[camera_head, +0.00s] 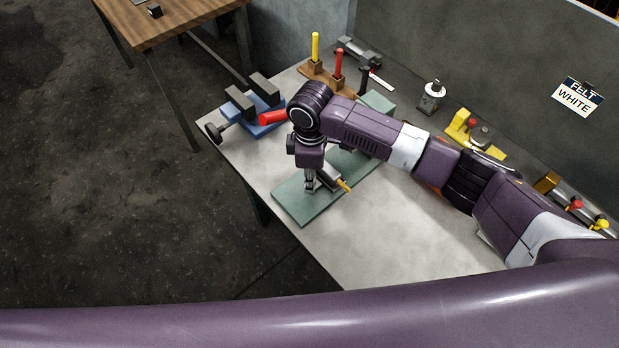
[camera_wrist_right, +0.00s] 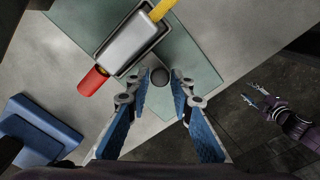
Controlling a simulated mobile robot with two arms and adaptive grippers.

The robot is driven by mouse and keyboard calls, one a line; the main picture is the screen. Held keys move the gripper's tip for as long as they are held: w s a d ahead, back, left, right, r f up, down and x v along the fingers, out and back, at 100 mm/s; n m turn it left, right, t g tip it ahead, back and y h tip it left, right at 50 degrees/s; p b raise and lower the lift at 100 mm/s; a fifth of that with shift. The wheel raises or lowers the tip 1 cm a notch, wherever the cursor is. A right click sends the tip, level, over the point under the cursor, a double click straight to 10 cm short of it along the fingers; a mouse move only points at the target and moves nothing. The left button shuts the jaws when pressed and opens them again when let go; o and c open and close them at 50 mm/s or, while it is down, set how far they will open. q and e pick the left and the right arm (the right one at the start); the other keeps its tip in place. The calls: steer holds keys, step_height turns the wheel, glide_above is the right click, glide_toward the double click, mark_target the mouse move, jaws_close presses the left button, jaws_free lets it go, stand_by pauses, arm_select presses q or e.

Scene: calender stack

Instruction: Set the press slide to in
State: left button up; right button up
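The press shows in the right wrist view as a grey metal block (camera_wrist_right: 130,40) with a red handle (camera_wrist_right: 93,82) and a yellow bar (camera_wrist_right: 161,10), over a green base plate (camera_wrist_right: 200,62). In the head view my right arm hides most of the press; the green plate (camera_head: 300,208) and yellow tip (camera_head: 344,186) show. A dark round knob (camera_wrist_right: 160,77) lies between the fingertips of my right gripper (camera_wrist_right: 162,76), a small gap beside it. This gripper points down over the plate in the head view (camera_head: 311,186). My left gripper (camera_wrist_right: 253,93) is open and empty, off the table.
A blue vise (camera_head: 262,125) stands at the table's left corner. A wooden rack (camera_head: 330,80) with yellow and red handled tools stands behind. A white-topped bottle (camera_head: 432,97) and a yellow fixture (camera_head: 462,123) stand along the back. The front table area (camera_head: 400,250) is clear.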

arm_select(q)
steer(key=shift+s, duration=0.2)
arm_select(e)
steer(key=shift+o, duration=1.4)
arm_select(q)
steer(key=shift+s+a, duration=0.1)
steer(key=shift+a, duration=0.1)
arm_select(e)
steer(key=shift+r, duration=0.1)
arm_select(q)
steer(key=shift+d, duration=0.15)
arm_select(e)
step_height(320, 180, up, 12)
steer(key=shift+c, duration=0.3)
